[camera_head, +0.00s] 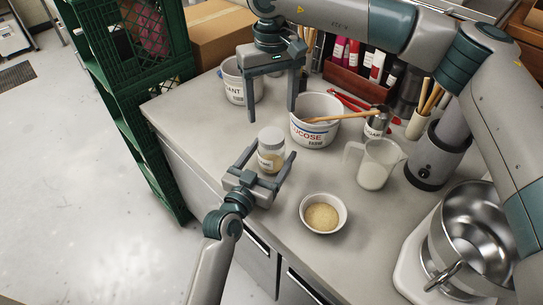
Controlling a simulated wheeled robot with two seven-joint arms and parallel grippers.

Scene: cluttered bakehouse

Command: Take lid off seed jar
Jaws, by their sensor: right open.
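The seed jar (271,160) is a small clear jar with a pale label and pale contents. It stands upright on the counter near its left edge, with its whitish lid (270,136) on top. My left gripper (271,154) is low at the jar, its two fingers spread on either side. The fingers look apart from the glass, though contact is hard to judge. My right gripper (271,116) points down above the lid, open and empty, its fingers wider apart than the lid.
A glucose tub (312,133) with a wooden spoon stands close behind the jar, and another white tub (235,88) behind left. A bowl of seeds (323,213), a clear jug (377,165) and a steel mixing bowl (474,232) are to the right. The counter front is clear.

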